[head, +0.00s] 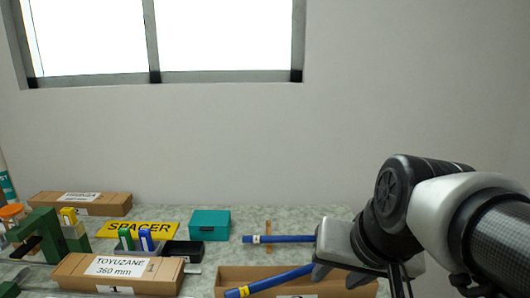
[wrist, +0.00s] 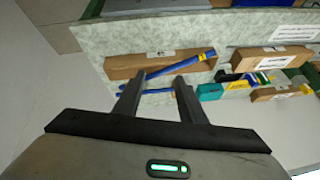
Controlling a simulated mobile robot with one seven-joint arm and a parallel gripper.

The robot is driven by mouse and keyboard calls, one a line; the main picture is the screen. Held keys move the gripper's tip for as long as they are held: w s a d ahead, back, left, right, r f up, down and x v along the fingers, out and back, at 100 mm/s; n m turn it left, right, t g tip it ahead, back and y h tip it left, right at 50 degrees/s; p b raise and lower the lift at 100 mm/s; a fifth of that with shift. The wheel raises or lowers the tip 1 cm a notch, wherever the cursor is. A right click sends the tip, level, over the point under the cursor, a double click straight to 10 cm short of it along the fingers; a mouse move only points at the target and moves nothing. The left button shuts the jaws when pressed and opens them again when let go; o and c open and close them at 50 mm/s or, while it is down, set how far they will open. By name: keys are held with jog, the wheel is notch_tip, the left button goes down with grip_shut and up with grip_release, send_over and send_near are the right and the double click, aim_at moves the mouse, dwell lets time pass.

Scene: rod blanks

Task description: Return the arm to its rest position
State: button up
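My gripper (head: 358,276) is at the right of the head view, above the right end of an open cardboard box (head: 340,292). In the wrist view its two fingers (wrist: 160,82) stand apart with nothing held between them. One blue rod (head: 275,281) leans on the open box with its yellow-banded end over the left side. It also shows in the wrist view (wrist: 192,64), beyond the fingertips. A second blue rod (head: 290,239) lies behind the box, its right end hidden by my gripper in the head view.
A closed box labelled TOYUZANE 360 mm (head: 120,285), a teal box (head: 209,224), a yellow SPACER sign (head: 138,229), a black box (head: 184,252) and a green fixture (head: 40,235) crowd the bench's left. Another cardboard box (head: 82,208) stands behind.

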jog(key=s+d+f+n, duration=0.1)
jog(key=s+d+n, duration=0.1)
jog(key=s, duration=0.2)
notch_tip(320, 180, up, 19)
jog(key=h+p, duration=0.1)
jog(key=p, duration=1.8)
jog(key=shift+d, duration=0.2)
jog(key=shift+f, duration=0.1)
